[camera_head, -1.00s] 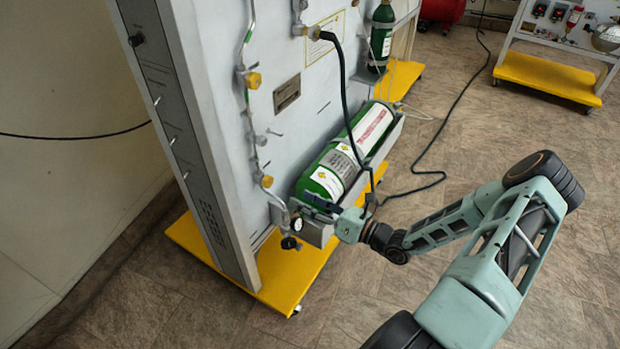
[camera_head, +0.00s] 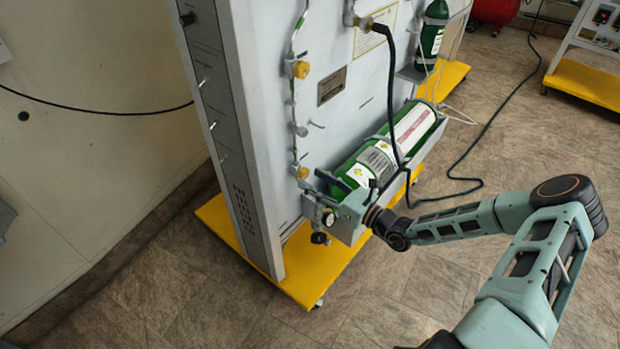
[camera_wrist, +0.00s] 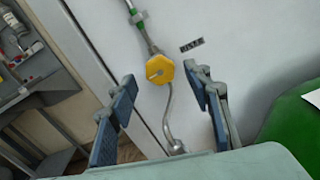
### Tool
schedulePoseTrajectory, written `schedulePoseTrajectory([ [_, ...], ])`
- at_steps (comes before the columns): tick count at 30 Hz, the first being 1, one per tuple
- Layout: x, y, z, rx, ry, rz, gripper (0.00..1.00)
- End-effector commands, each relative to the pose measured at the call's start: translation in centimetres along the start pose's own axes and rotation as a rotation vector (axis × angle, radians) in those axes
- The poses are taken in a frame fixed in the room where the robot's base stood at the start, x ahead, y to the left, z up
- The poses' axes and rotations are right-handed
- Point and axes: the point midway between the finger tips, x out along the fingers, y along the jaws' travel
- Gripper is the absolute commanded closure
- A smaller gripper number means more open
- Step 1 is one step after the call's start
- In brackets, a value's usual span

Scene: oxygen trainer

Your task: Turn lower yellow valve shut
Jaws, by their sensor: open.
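The lower yellow valve (camera_head: 303,172) is a small yellow knob on a metal pipe low on the grey panel. In the wrist view the yellow valve (camera_wrist: 160,70) is a faceted knob facing me, with a pipe bending away below it. My gripper (camera_head: 316,181) is close beside the valve in the head view. In the wrist view my gripper (camera_wrist: 159,80) is open, with one blue-padded finger on each side of the knob and visible gaps. I cannot tell how deep the fingertips reach. The upper yellow valve (camera_head: 301,69) sits higher on the same pipe.
A green cylinder (camera_head: 385,150) lies in a tray right beside my gripper. A black hose (camera_head: 391,95) hangs over it. A gauge (camera_head: 328,218) and black knob sit just below my gripper. The panel stands on a yellow base (camera_head: 322,268). Floor at the front is clear.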

Motion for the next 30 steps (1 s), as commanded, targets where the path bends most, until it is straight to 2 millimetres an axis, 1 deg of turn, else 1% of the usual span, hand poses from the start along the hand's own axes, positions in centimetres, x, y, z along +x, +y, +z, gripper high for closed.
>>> schedulePoseTrajectory([
  [1,0.7,0.0,-0.1,0.001,0.0,0.001,0.55],
  [3,1.4,0.0,-0.1,0.001,0.0,0.001,0.55],
  [6,1.9,0.0,-0.1,0.0,0.0,0.0,0.55],
  [15,2.1,0.0,0.0,0.001,0.0,-0.001,0.55],
  [26,2.1,0.0,0.0,0.001,0.0,-0.001,0.94],
  [27,2.0,0.0,0.0,0.001,0.0,-0.001,0.96],
  [30,2.0,0.0,0.0,0.004,0.0,-0.001,0.96],
])
